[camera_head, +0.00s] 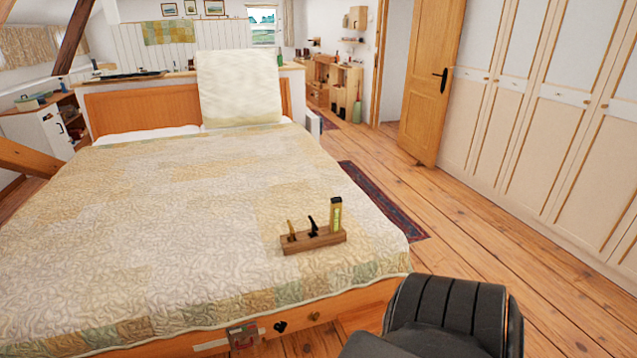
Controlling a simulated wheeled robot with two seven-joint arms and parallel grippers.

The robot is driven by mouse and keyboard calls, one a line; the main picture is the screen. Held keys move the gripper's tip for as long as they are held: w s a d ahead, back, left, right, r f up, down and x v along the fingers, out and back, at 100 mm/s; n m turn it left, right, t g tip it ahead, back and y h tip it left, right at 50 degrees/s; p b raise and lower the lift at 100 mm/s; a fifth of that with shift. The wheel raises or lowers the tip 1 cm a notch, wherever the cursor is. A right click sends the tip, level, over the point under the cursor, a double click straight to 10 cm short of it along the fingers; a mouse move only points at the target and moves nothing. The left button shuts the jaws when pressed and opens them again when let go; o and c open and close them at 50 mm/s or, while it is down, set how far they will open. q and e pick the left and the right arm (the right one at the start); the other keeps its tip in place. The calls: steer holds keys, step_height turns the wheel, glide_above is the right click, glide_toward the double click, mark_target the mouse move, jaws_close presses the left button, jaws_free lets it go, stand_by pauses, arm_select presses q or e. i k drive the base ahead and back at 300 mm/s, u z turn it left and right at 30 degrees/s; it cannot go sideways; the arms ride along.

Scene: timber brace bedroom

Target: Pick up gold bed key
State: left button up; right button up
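A wooden block holder (318,241) sits on the quilt near the front right corner of the bed. A small gold key (291,230) stands upright at the holder's left end. A black key-like piece (313,226) stands in the middle of the holder, and a taller yellow-green piece with a dark top (336,216) stands at its right end. A dark part of my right arm shows at the bottom right, apart from the holder. Neither of my grippers is in view.
The bed (150,230) fills the left and middle. Its wooden footboard carries a metal lock-like box (243,337), a black heart-shaped piece (280,327) and a round knob (314,316).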

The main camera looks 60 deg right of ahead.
mark_target(292, 233)
steer(key=z, duration=2.25)
